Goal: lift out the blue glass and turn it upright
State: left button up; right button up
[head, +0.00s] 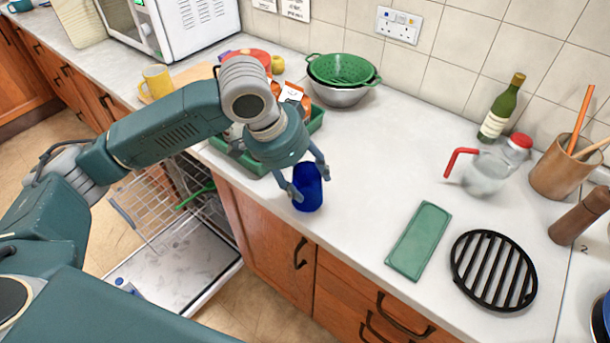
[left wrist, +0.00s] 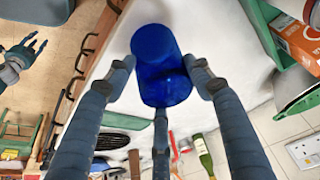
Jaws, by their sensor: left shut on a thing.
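The blue glass (head: 308,188) is in my left gripper (head: 306,180), near the front edge of the counter and beside the green crate. In the left wrist view the blue glass (left wrist: 160,65) sits between the fingers of the left gripper (left wrist: 160,80), which are shut on its sides. I cannot tell surely which end is the mouth, or whether the glass touches the counter. My right gripper (left wrist: 24,52) shows small at the left of the left wrist view, its fingers apart and empty.
The open dishwasher rack (head: 160,235) is below the counter at left. A green mat (head: 419,240) and a black trivet (head: 493,270) lie right of the glass. A green colander (head: 342,68) and a glass jug (head: 487,175) stand farther back. The counter middle is clear.

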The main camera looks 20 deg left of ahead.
pick_arm(q)
jog(key=shift+f, duration=0.45)
